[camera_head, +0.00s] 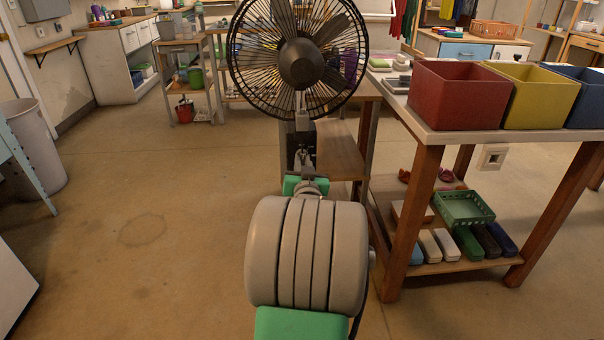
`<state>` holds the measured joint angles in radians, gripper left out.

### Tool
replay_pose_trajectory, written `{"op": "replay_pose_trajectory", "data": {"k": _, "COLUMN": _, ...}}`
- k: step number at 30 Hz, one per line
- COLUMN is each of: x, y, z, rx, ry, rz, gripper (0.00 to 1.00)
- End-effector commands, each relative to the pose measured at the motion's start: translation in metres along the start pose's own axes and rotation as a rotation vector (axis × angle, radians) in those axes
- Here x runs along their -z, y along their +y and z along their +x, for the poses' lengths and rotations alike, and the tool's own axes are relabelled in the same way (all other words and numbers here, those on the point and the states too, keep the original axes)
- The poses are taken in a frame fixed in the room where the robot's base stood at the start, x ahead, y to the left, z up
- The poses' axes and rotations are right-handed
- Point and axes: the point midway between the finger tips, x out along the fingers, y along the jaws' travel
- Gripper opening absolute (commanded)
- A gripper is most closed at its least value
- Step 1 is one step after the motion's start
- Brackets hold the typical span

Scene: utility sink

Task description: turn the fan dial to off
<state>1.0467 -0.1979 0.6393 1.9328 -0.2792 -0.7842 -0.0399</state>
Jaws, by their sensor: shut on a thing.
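The black fan (303,64) stands in the upper middle of the head view, its round wire cage and hub facing me. Its dark post and control housing (294,136) are below the cage, largely covered by my arm. My gripper (304,156) is small and far out at the end of my arm, right against the front of the housing. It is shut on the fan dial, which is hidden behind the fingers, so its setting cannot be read.
A wooden bench (344,150) stands right behind the fan. To the right, a table carries a red bin (458,95), a yellow bin (540,95) and a blue bin (585,98). A grey barrel (34,148) stands at left.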

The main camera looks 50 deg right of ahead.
Motion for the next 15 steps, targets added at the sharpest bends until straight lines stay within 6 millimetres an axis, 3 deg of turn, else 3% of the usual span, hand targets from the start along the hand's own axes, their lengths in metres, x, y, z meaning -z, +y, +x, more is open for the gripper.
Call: {"op": "replay_pose_trajectory", "data": {"k": 15, "x": -0.0003, "y": 0.0006, "z": 0.0003, "rx": 0.000, "ry": 0.000, "rz": -0.173, "gripper": 0.00}}
